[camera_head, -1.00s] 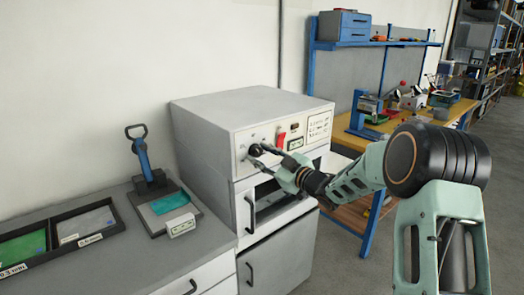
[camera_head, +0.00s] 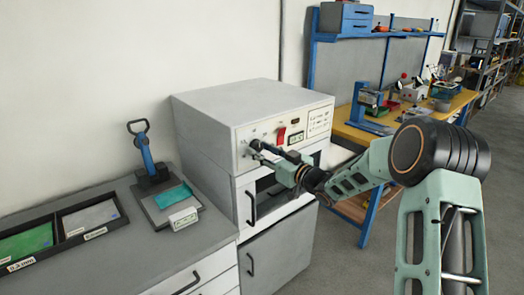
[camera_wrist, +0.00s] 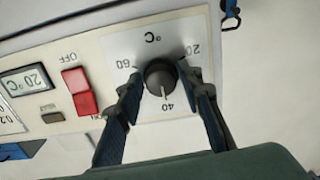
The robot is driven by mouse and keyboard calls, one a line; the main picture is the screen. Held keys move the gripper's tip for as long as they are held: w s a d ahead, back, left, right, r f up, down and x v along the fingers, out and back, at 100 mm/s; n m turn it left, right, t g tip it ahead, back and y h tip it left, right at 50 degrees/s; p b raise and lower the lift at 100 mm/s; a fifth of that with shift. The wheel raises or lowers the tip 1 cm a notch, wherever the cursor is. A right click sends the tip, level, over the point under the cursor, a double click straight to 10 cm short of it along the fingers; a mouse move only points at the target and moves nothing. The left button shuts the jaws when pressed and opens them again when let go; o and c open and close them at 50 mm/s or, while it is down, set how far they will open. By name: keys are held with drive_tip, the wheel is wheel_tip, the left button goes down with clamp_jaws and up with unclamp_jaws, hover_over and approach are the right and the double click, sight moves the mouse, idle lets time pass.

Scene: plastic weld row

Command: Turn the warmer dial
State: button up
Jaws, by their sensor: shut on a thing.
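The warmer is a white box-shaped unit (camera_head: 250,105) with a control panel on its front. Its dial (camera_wrist: 160,77) is a round dark knob with a light pointer line, on a white plate with a °C scale marked 20, 40 and 60. In the wrist view the panel appears upside down, and the pointer faces the 40. My gripper (camera_wrist: 160,76) is shut on the dial, with one dark finger on each side of it. In the head view my gripper (camera_head: 254,152) reaches the panel from the right and largely hides the dial.
Beside the dial are a red switch (camera_wrist: 79,91) labelled OFF and a display (camera_wrist: 29,81) reading 20 °C. A blue-handled press (camera_head: 151,170) and trays (camera_head: 67,232) stand on the left counter. A workbench (camera_head: 368,133) is behind my arm.

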drive_tip(key=o, duration=1.1)
drive_tip(key=shift+d, duration=0.15)
drive_tip(key=v, duration=1.2)
drive_tip(key=shift+r, duration=0.1)
